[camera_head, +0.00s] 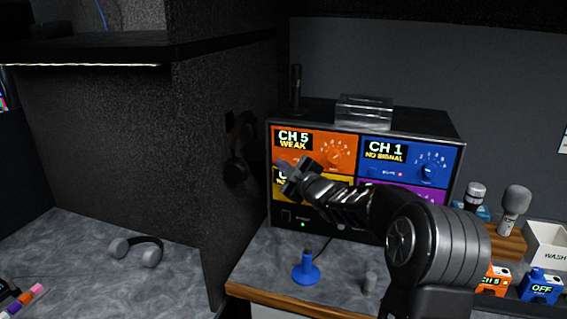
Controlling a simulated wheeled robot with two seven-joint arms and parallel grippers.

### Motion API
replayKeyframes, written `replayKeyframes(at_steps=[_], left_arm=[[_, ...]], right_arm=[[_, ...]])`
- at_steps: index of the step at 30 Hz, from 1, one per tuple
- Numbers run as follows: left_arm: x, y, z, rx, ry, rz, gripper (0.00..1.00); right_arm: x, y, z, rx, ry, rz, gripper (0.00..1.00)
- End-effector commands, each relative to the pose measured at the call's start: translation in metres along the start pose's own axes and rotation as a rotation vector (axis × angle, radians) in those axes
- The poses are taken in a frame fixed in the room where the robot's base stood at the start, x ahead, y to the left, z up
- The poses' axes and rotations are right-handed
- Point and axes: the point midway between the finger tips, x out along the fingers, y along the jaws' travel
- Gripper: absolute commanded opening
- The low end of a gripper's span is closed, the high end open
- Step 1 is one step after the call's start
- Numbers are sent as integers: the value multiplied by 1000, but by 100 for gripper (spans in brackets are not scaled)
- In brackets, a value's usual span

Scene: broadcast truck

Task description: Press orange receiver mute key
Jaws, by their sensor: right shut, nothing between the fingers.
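The receiver rack (462,150) stands on the counter with several coloured panels. The orange receiver panel (345,143) is at its upper left and reads "CH 5 WEAK", with a dial on its right half. My right gripper (287,172) is shut and empty, in front of the lower left edge of the orange panel and the top of the yellow panel (283,193). It covers that part, so the orange mute key cannot be made out. I cannot tell whether the fingertips touch the panel. My left gripper is not in view.
A blue panel (405,160) reading "CH 1 NO SIGNAL" is beside the orange one. A dark partition (215,130) with hung headphones (238,150) stands close left. A blue stand (306,272) is on the counter below. Microphones (514,205) and a white bin (548,245) are at right.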

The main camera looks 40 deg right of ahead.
Motion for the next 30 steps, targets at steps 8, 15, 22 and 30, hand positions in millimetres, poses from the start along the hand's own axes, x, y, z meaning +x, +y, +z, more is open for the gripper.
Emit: replayKeyframes(at_steps=[8, 15, 22, 30], left_arm=[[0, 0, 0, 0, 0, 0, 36], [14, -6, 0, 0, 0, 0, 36], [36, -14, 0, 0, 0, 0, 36], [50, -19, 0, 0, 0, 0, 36]], right_arm=[[0, 0, -1, 0, 0, -1, 0], [-9, -9, -6, -1, 2, 1, 0], [-26, -23, -18, 0, 3, 1, 0], [-42, -31, -30, 0, 2, 0, 0]])
